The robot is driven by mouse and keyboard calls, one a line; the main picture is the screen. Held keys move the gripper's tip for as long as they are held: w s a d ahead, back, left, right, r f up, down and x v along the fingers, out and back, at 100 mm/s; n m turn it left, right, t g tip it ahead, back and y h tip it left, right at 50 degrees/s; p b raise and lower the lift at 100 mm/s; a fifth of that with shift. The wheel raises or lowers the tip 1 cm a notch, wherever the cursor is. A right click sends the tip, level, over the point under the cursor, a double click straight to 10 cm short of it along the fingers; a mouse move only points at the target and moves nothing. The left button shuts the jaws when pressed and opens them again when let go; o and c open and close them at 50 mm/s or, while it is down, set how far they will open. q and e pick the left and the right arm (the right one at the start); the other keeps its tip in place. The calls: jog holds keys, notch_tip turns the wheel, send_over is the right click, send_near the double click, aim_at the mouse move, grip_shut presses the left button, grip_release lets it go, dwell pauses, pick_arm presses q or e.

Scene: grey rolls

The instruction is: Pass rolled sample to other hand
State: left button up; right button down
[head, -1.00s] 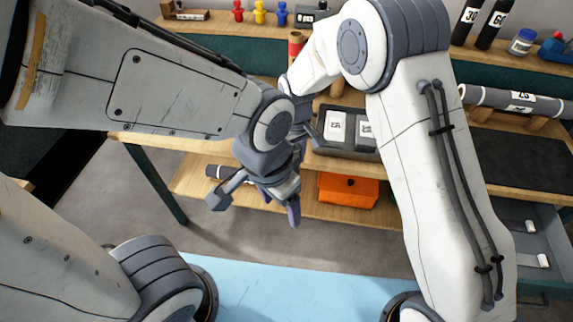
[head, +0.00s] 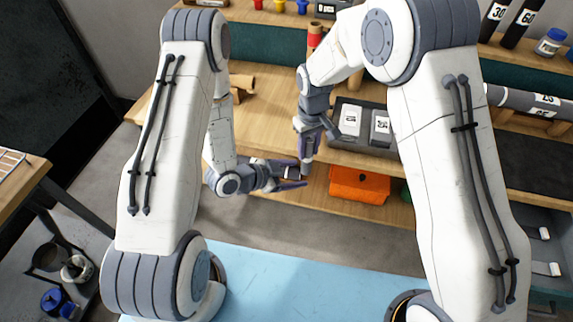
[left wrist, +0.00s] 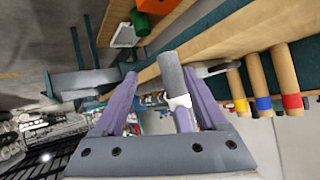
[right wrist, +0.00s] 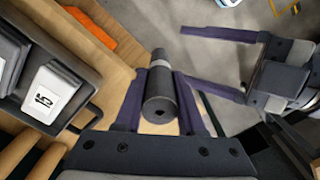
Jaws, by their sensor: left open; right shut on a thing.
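The rolled sample is a dark grey roll with a pale band (right wrist: 160,98). My right gripper (head: 306,140) is shut on it, and the roll points down and away from it. My left gripper (head: 290,179) is open beside the roll's lower part. In the right wrist view the open fingers of my left gripper (right wrist: 183,55) point toward the roll from the right, their tips a little short of it. In the left wrist view the roll (left wrist: 172,70) appears between the open fingers, closer to the right one. The exact gap is unclear.
A wooden bench (head: 262,105) stands behind the grippers. It carries a dark tray with white-labelled boxes (head: 350,120). An orange box (head: 358,184) sits on its lower shelf. A labelled grey roll (head: 530,98) rests on wooden supports at right. Open floor lies below the grippers.

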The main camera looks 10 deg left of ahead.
pick_arm(q)
notch_tip(320, 180, up, 6)
jog(key=s+a+n+t+h, duration=0.2)
jog(key=n+t+h, duration=0.15)
jog(key=t, duration=0.25)
jog(key=x, duration=1.1)
jog(key=shift+w+d+r+n, duration=0.15)
jog(key=shift+w+d+n, duration=0.05)
jog(key=shift+d+n, duration=0.15)
jog(key=shift+a+y, duration=0.1)
jog(key=shift+y, duration=0.15)
jog(key=shift+c, duration=0.3)
grip_shut()
jog(key=shift+o, duration=0.3)
grip_release()
